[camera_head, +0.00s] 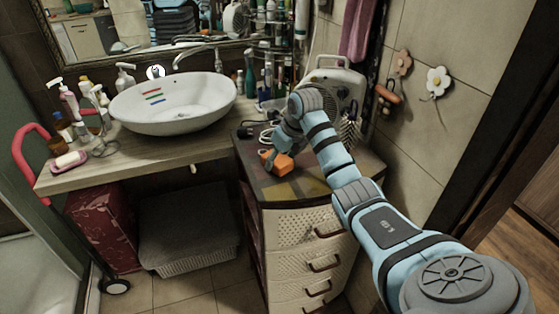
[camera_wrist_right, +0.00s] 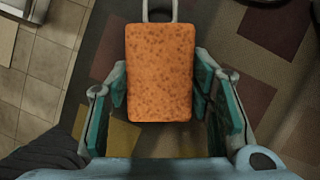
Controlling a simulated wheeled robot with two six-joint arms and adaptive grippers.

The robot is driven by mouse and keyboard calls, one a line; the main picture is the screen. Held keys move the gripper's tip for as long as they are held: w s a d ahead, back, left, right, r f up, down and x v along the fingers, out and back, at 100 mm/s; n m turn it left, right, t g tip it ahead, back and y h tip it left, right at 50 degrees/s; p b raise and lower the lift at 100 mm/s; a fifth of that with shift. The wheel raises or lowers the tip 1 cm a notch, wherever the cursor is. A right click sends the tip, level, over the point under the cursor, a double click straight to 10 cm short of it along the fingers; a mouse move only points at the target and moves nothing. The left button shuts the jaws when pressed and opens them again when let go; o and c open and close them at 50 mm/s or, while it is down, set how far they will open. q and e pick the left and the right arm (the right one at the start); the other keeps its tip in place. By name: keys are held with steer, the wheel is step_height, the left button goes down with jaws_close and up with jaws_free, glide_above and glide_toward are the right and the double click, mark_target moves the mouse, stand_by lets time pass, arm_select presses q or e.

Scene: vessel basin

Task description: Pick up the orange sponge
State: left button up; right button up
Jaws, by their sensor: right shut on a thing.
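The orange sponge (camera_head: 280,164) is in the head view, over the top of the drawer cabinet (camera_head: 257,189). In the right wrist view the sponge (camera_wrist_right: 160,72) is a speckled orange block between the two teal finger pads. My right gripper (camera_head: 272,157) is shut on the sponge. In the right wrist view the right gripper (camera_wrist_right: 165,108) has a finger on each side of it. Whether the sponge still touches the cabinet top cannot be told. My left gripper is not in view.
A white basin (camera_head: 172,104) stands on the wooden counter (camera_head: 52,183) at left. A white fan heater (camera_head: 330,88) and bottles (camera_head: 250,75) stand behind the sponge. A dark cable (camera_head: 246,131) lies beside the gripper. Soap (camera_head: 68,159) sits at far left.

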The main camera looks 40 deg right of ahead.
step_height(320, 180, up, 14)
steer(key=p, duration=0.2)
step_height(320, 180, up, 6)
steer(key=p, duration=0.5)
glide_above(278, 158)
steer(key=shift+s, duration=0.1)
steer(key=shift+f, duration=0.1)
